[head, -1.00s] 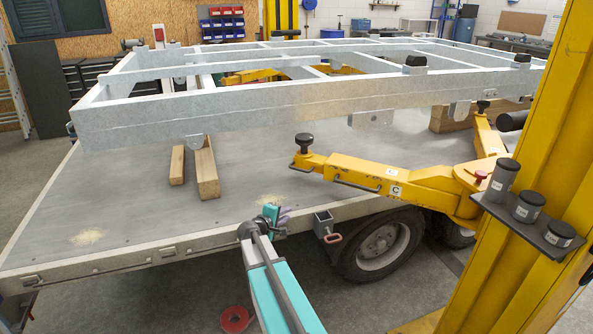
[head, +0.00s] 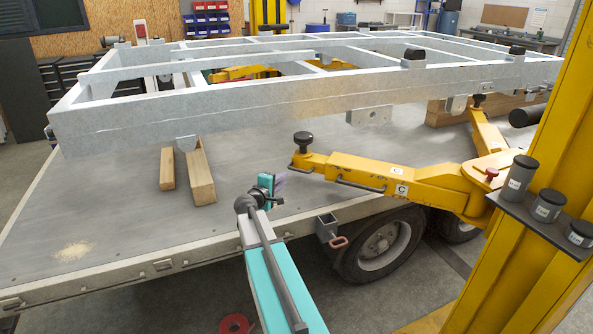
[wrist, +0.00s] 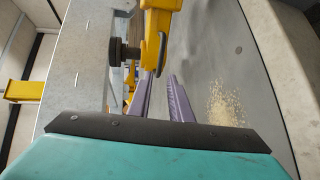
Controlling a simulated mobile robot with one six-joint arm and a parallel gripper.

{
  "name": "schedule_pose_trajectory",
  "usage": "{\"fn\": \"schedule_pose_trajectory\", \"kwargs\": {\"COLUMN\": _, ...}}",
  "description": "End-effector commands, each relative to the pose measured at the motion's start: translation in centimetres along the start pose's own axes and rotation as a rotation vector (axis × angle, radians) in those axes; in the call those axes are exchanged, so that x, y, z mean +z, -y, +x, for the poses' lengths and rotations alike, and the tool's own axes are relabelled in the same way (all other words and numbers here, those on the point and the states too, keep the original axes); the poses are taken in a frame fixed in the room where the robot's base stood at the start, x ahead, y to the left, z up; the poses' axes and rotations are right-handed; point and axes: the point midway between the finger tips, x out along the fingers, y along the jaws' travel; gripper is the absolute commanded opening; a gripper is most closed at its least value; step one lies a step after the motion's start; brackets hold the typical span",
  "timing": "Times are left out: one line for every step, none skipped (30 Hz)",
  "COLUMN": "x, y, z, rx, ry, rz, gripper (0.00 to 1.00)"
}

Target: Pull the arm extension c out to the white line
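The yellow lift arm (head: 420,187) marked C reaches left from the yellow post, above the trailer bed. Its extension c (head: 312,160) is the narrower left end, with a black round pad (head: 303,139) on top and a thin dark handle along its near side. I cannot make out a white line on it. My gripper (head: 279,181) is left of and nearer than the extension's tip, over the bed edge, apart from it. In the wrist view its purple fingers (wrist: 160,78) are spread and empty; the yellow extension (wrist: 158,30) and black pad (wrist: 121,51) are ahead.
A grey steel frame (head: 230,110) spans above the trailer bed (head: 110,215). Wooden blocks (head: 200,178) lie on the bed to the left.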

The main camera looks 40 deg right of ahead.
Motion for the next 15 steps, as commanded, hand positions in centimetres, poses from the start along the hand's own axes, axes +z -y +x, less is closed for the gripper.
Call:
{"fn": "schedule_pose_trajectory", "kwargs": {"x": 0.1, "y": 0.0, "z": 0.1, "rx": 0.000, "ry": 0.001, "rz": 0.000, "gripper": 0.18}}
{"fn": "schedule_pose_trajectory", "kwargs": {"x": 0.1, "y": 0.0, "z": 0.1, "rx": 0.000, "ry": 0.002, "rz": 0.001, "gripper": 0.18}}
{"fn": "schedule_pose_trajectory", "kwargs": {"x": 0.2, "y": 0.0, "z": 0.1, "rx": 0.000, "ry": 0.003, "rz": 0.001, "gripper": 0.18}}
{"fn": "schedule_pose_trajectory", "kwargs": {"x": 0.2, "y": 0.0, "z": 0.2, "rx": 0.000, "ry": 0.003, "rz": 0.001, "gripper": 0.18}}
{"fn": "schedule_pose_trajectory", "kwargs": {"x": 0.3, "y": 0.0, "z": 0.2, "rx": 0.000, "ry": 0.004, "rz": 0.001, "gripper": 0.18}}
{"fn": "schedule_pose_trajectory", "kwargs": {"x": 0.3, "y": 0.0, "z": 0.2, "rx": -0.001, "ry": 0.005, "rz": 0.001, "gripper": 0.18}}
{"fn": "schedule_pose_trajectory", "kwargs": {"x": 0.4, "y": -0.1, "z": 0.3, "rx": -0.001, "ry": 0.005, "rz": 0.001, "gripper": 0.18}}
{"fn": "schedule_pose_trajectory", "kwargs": {"x": 0.4, "y": -0.1, "z": 0.3, "rx": -0.001, "ry": 0.005, "rz": 0.002, "gripper": 0.18}}
{"fn": "schedule_pose_trajectory", "kwargs": {"x": 0.4, "y": -0.1, "z": 0.4, "rx": -0.001, "ry": 0.006, "rz": 0.002, "gripper": 0.18}}
{"fn": "schedule_pose_trajectory", "kwargs": {"x": 0.4, "y": -0.1, "z": 0.5, "rx": -0.001, "ry": 0.006, "rz": 0.002, "gripper": 0.18}}
{"fn": "schedule_pose_trajectory", "kwargs": {"x": 0.4, "y": -0.1, "z": 0.6, "rx": -0.001, "ry": 0.006, "rz": 0.002, "gripper": 0.18}}
{"fn": "schedule_pose_trajectory", "kwargs": {"x": 0.4, "y": -0.1, "z": 0.8, "rx": -0.001, "ry": 0.006, "rz": 0.002, "gripper": 0.18}}
{"fn": "schedule_pose_trajectory", "kwargs": {"x": 0.5, "y": -0.1, "z": 1.0, "rx": -0.001, "ry": 0.007, "rz": 0.002, "gripper": 0.18}}
{"fn": "schedule_pose_trajectory", "kwargs": {"x": 0.4, "y": -0.1, "z": 1.1, "rx": -0.001, "ry": 0.007, "rz": 0.002, "gripper": 0.18}}
{"fn": "schedule_pose_trajectory", "kwargs": {"x": 0.4, "y": -0.1, "z": 1.4, "rx": -0.001, "ry": 0.007, "rz": 0.002, "gripper": 0.18}}
